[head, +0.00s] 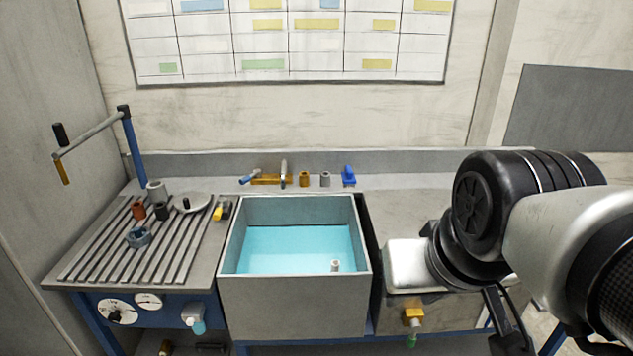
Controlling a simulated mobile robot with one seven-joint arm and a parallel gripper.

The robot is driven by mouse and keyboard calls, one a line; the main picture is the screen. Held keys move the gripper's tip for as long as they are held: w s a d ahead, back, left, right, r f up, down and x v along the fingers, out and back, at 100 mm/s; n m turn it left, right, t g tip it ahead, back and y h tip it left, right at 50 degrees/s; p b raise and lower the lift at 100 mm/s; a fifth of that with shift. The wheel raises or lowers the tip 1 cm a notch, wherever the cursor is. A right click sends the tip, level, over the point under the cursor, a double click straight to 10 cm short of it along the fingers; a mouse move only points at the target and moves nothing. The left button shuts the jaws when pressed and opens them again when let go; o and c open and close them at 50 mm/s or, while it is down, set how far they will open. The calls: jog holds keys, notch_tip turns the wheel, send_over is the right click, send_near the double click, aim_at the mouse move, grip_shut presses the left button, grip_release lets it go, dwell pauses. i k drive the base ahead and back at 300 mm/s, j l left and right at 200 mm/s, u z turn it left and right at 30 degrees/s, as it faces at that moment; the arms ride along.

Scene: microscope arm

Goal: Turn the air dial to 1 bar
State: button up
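On the blue front panel (172,312), below the left worktop, is a round white dial (103,304) with a black knob (115,316) on it. A smaller white gauge (148,300) sits just right of it. Their markings and the knob's setting are too small to read. My arm (560,215) is at the right, far from the dial and touching nothing on the panel. A dark part low on the arm may belong to my gripper, but its fingers cannot be made out.
A grey basin (292,305) with blue liquid stands in the middle. A ribbed worktop (92,272) with small parts and a blue crank post (133,150) is at the left. A white-and-blue fitting (195,318) hangs right of the gauge, on the same panel.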

aim_at(113, 318)
jog(key=k+j+u, duration=0.1)
jog(key=k+u, duration=0.1)
jog(key=u, duration=1.3)
jog(key=i+j+u, duration=0.1)
jog(key=i+j, duration=0.15)
jog(key=i, duration=0.25)
jog(key=i+j, duration=0.2)
jog(key=i, duration=0.3)
jog(key=i+j+u, duration=0.15)
jog(key=i, duration=0.35)
